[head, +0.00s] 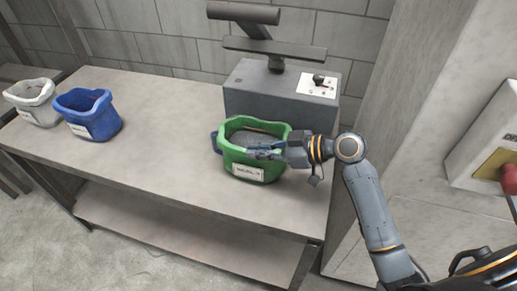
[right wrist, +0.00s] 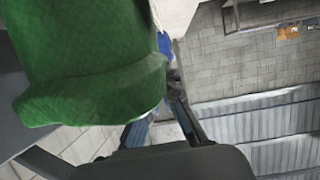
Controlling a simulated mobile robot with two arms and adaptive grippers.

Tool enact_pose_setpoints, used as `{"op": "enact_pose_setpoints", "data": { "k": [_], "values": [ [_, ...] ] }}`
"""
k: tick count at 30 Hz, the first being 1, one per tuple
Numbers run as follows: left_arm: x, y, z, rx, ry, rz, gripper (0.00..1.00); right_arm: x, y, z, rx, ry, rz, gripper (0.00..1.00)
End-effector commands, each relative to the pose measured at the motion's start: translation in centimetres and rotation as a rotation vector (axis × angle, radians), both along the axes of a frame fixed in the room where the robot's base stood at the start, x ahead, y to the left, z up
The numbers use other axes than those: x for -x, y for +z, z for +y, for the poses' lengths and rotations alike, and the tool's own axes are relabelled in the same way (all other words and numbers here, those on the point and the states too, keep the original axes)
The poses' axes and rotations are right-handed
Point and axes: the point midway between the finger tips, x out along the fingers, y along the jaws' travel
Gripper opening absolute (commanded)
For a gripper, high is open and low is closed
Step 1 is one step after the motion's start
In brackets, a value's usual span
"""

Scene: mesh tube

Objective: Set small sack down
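A green sack-like container (head: 235,158) with a white label stands on, or just above, the right part of the table. Its open top shows a grey inside. My right gripper (head: 262,151) reaches in from the right, its fingers across the near right rim of the green sack. In the right wrist view the green sack (right wrist: 85,65) fills the upper left, and the right gripper (right wrist: 165,100) shows only partly behind it. Whether the fingers are closed on the rim is hidden. My left gripper is out of view.
The grey table (head: 165,140) is bare between the green sack and a blue sack (head: 88,115). A white sack (head: 32,101) stands at the far left. A grey machine (head: 265,95) stands close behind.

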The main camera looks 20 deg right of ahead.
Motion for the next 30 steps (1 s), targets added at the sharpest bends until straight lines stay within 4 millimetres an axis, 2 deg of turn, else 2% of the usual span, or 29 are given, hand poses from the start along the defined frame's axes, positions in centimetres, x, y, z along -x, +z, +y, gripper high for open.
{"op": "enact_pose_setpoints", "data": {
  "k": [6, 10, 20, 30],
  "values": [
    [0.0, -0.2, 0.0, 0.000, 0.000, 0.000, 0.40, -0.1, 0.1, 0.0, -0.001, -0.001, -0.008, 0.00],
    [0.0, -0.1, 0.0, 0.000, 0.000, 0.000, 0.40, 0.0, -0.1, 0.0, 0.000, 0.000, 0.000, 0.28],
    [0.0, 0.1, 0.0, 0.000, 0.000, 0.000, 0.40, 0.0, 0.2, 0.0, -0.001, 0.000, -0.001, 0.28],
    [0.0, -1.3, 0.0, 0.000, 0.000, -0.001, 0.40, 2.8, 1.7, -3.9, 0.005, 0.000, 0.000, 0.28]
  ]
}}
